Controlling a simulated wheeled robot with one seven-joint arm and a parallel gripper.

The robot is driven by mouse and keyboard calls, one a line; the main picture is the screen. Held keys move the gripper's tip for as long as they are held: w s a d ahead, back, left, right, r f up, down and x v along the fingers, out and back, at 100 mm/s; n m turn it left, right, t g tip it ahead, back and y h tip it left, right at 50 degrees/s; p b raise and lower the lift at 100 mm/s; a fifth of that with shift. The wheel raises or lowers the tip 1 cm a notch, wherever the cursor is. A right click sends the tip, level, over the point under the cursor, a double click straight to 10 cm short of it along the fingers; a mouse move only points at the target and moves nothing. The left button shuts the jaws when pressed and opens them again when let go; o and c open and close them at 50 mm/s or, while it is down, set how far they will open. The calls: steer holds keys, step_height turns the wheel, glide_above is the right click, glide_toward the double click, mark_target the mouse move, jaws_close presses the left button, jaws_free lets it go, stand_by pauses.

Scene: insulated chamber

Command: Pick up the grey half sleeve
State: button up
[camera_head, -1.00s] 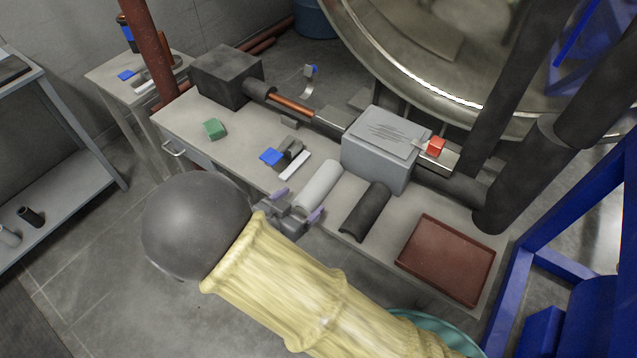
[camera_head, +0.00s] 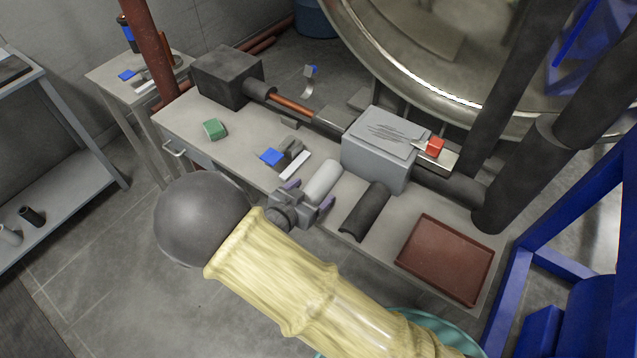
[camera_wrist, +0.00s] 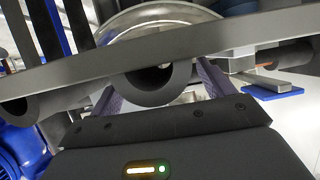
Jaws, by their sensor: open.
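The grey half sleeve (camera_head: 324,179) is light grey and lies arched on the bench near its front edge. My gripper (camera_head: 308,194) is open at its near end, with one purple finger toward each side. In the wrist view, a rounded end of the grey half sleeve (camera_wrist: 150,88) shows in shadow between the spread fingers (camera_wrist: 160,95). I cannot tell whether the fingers touch it. The jaws hold nothing. Part of the near end is hidden by my gripper in the head view.
A black half sleeve (camera_head: 366,212) lies close on the right, and a grey box (camera_head: 376,165) stands behind. A blue piece (camera_head: 271,156) and a white strip (camera_head: 294,165) lie to the left. A red-brown tray (camera_head: 447,257) is at the right end. Bare bench (camera_head: 240,150) shows at left.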

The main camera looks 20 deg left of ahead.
steer(key=shift+c, duration=0.2)
steer(key=c, duration=1)
step_height(320, 180, up, 18)
steer(key=shift+p, duration=0.55)
